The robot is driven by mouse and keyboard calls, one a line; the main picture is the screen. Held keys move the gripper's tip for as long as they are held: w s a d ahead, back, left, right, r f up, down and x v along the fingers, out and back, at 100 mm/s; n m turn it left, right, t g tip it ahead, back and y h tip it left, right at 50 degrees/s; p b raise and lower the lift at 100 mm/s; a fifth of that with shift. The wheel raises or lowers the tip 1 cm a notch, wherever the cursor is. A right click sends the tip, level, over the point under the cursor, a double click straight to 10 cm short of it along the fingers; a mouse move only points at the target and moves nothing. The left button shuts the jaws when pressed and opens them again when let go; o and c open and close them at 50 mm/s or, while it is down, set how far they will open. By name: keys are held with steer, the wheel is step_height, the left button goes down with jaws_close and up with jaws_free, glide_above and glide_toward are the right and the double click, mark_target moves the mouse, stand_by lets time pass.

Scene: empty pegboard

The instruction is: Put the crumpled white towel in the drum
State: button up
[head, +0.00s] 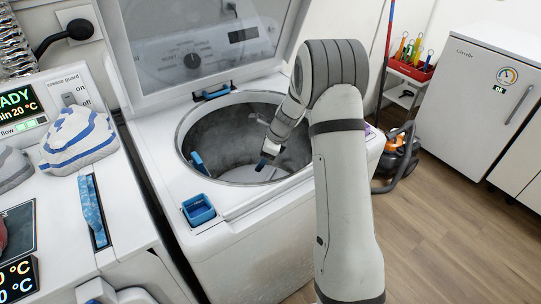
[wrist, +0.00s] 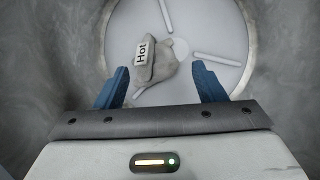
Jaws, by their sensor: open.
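The drum (head: 232,110) is the round grey tub of the open top-loading washer. My gripper (head: 264,164) reaches down inside it. In the wrist view my gripper (wrist: 160,70) is open, its blue fingers spread apart. A crumpled pale grey-white cloth (wrist: 158,68), which looks like the white towel, lies on the drum's light floor between and beyond the fingertips. It carries a white tag reading "Hot". I cannot tell whether it touches the left finger. In the head view, I cannot make out this cloth.
The washer's raised lid (head: 210,45) stands behind the drum. A blue-striped white cloth (head: 76,138) sits on the left-hand machine (head: 130,205). The wood floor (head: 440,215) at right is mostly clear.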

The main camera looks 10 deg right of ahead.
steer(key=v, duration=0.7)
steer(key=shift+d+r, duration=0.25)
steer(key=shift+r, duration=0.1)
steer(key=shift+a, duration=0.1)
steer(key=s+a+r+n+h+p, duration=0.2)
steer(key=s+r+n+p, duration=0.1)
steer(key=s+r+n, duration=0.95)
steer(key=s+r+n+h, duration=0.1)
steer(key=s+n, duration=0.4)
steer(key=s, duration=0.5)
steer(key=s+d+r+n+h+p, duration=0.1)
steer(key=s+r+n, duration=0.2)
steer(key=s, duration=0.7)
steer(key=shift+s+d+n+t, duration=0.15)
steer(key=shift+d+n+t, duration=0.2)
steer(key=shift+n, duration=0.5)
